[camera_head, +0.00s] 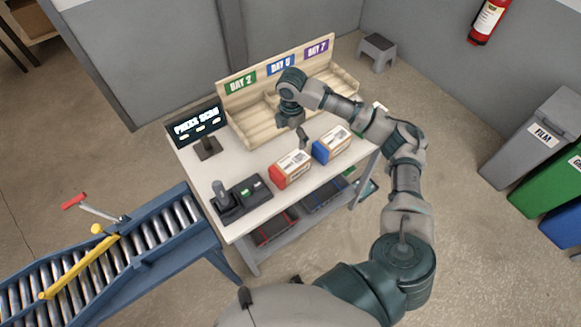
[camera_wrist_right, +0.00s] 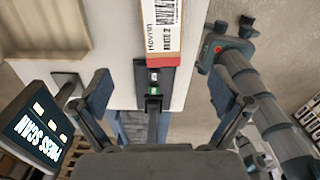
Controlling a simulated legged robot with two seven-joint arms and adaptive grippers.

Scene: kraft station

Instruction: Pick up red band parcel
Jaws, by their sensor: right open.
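The red band parcel (camera_head: 290,169), a brown and white box with a red end, lies on the white table. In the right wrist view, the parcel (camera_wrist_right: 160,30) is at the top centre, its red end towards my gripper and its far part cut off. My right gripper (camera_head: 301,133) is above the table, just behind the parcel in the head view. In the wrist view, its fingers (camera_wrist_right: 160,92) are wide apart, with nothing held between them. The parcel lies beyond the fingertips. My left gripper is not visible.
A blue-ended parcel (camera_head: 332,144) lies to the right; a green-marked one (camera_head: 375,117) is partly hidden by my arm. A wooden shelf (camera_head: 245,124) and screen (camera_head: 197,125) stand behind. A black device (camera_head: 243,195) is at front left, near the roller conveyor (camera_head: 110,255).

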